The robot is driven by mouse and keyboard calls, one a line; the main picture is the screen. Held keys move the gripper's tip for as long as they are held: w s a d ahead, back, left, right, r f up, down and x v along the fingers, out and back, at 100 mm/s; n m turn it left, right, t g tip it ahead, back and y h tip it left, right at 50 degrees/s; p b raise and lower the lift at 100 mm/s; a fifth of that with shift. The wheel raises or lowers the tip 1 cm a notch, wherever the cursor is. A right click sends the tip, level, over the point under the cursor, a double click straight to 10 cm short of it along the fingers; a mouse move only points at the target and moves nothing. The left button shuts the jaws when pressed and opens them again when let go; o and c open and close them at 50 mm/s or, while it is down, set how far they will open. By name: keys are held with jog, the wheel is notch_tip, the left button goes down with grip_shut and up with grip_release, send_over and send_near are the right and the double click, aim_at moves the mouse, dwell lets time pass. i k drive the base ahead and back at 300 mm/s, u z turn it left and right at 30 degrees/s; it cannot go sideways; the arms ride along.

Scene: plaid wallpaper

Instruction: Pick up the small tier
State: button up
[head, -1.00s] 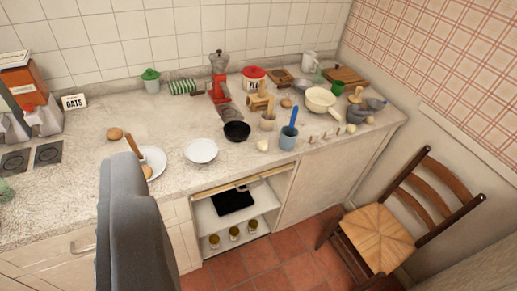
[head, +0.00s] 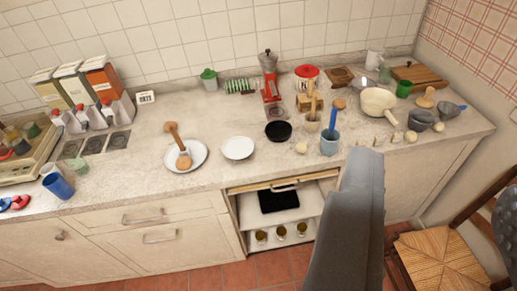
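I cannot tell for certain which object is the small tier. A small wooden stand-like piece (head: 306,101) stands on the counter beside the red grinder, partly behind a mortar (head: 312,121). My gripper (head: 362,160) shows as a grey, blunt shape rising from the bottom edge, right of the open shelf. I see no separate fingers and nothing held.
A plate (head: 201,148) with a wooden tool, a white bowl (head: 238,148) and a black bowl (head: 278,131) stand on the counter. A chair (head: 440,262) stands at the lower right.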

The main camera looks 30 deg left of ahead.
aim_at(237, 148)
jog(key=z, duration=0.1)
jog(key=i, duration=1)
jog(key=u, duration=0.1)
